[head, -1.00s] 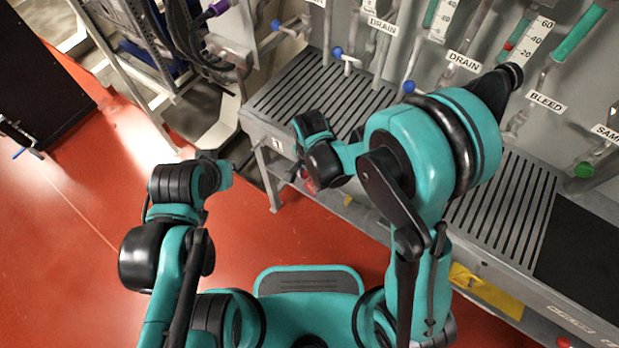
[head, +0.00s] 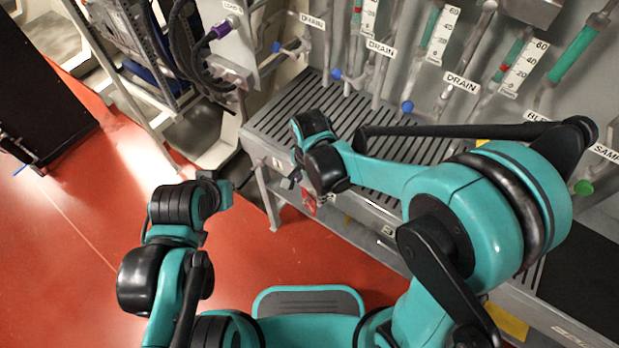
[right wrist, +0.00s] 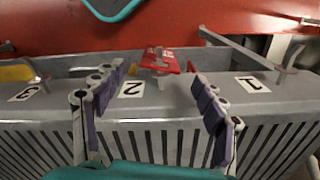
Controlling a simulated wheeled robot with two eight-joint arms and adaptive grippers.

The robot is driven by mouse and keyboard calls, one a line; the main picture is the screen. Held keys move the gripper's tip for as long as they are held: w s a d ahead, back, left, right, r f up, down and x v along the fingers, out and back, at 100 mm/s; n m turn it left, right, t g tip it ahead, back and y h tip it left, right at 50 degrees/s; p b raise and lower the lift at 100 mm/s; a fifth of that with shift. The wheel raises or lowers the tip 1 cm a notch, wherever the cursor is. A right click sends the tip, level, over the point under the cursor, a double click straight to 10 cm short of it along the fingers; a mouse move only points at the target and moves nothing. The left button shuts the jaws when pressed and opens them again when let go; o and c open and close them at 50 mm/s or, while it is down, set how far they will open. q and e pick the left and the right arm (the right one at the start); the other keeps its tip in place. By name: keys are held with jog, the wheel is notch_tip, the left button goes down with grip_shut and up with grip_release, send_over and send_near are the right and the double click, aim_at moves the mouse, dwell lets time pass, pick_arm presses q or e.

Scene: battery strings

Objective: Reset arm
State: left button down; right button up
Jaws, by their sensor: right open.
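My right arm spans the right half of the head view, its elbow out to the right and its wrist over the front edge of the slotted grey bench (head: 275,120). My right gripper (head: 293,180) shows small beyond the wrist. In the right wrist view, the right gripper (right wrist: 160,76) has its two purple-padded fingers wide apart. A red tag (right wrist: 160,62) on the bench edge shows between and beyond them; nothing is held. My left arm is bent at the lower left. Its gripper (head: 243,181) shows only as a small dark part, so its jaws cannot be made out.
Pipes with blue and green knobs and gauge tubes line the wall behind the bench. Labels "1" (right wrist: 253,84), "2" (right wrist: 131,89) and "3" (right wrist: 24,93) mark the bench. A metal rack (head: 130,50) stands at upper left. The red floor (head: 85,230) at left is clear.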

notch_tip(320, 180, up, 5)
jog(key=shift+r, duration=0.2)
jog(key=s+d+r+n+t, duration=0.3)
jog(key=d+n, duration=0.2)
jog(key=d, duration=0.3)
jog(key=s+d+r+n+t, duration=0.3)
jog(key=d+r+n+t, duration=0.1)
jog(key=d, duration=0.5)
jog(key=shift+s+n, duration=0.15)
jog(key=shift+n, duration=0.45)
dwell(1.3)
